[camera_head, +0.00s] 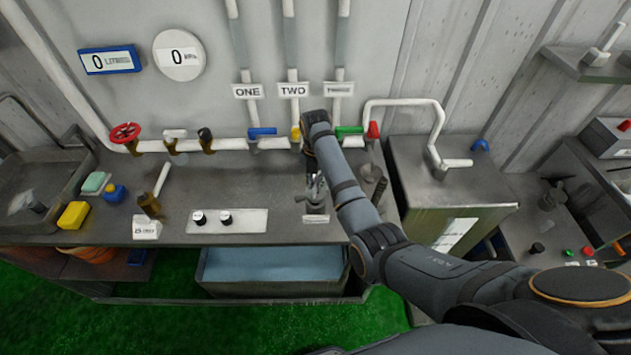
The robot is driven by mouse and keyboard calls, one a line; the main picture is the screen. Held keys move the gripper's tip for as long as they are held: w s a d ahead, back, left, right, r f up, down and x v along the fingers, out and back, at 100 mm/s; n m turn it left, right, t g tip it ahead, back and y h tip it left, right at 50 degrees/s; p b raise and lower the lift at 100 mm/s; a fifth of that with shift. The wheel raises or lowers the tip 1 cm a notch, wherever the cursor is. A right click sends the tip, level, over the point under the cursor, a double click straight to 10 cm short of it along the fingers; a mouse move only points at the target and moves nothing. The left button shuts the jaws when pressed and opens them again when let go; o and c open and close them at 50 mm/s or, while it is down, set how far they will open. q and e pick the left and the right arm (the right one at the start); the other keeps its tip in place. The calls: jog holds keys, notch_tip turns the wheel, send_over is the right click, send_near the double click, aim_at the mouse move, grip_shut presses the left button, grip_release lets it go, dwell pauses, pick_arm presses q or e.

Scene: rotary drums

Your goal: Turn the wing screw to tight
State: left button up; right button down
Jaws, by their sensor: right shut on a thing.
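My right arm reaches in from the lower right over the bench. Its gripper (315,184) points down and is shut on the wing screw, at a small dark grey fitting (316,208) near the front edge of the bench. The fingers and wrist hide most of the screw, so I cannot tell its angle. A small label (316,219) sits in front of the fitting. My left gripper is not in view.
The metal bench (285,188) carries a lever (160,180), a panel with two black knobs (228,220) and a yellow block (73,215). Valves, including a red handwheel (125,132), line the back wall. A grey box with a white crank (437,150) stands right of the bench.

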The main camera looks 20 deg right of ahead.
jog(key=m, duration=0.7)
jog(key=shift+m, duration=0.4)
jog(key=m, duration=1.2)
jog(key=shift+m, duration=0.3)
jog(key=m, duration=0.3)
jog(key=shift+m, duration=0.3)
jog(key=m, duration=0.3)
jog(key=shift+m, duration=2.2)
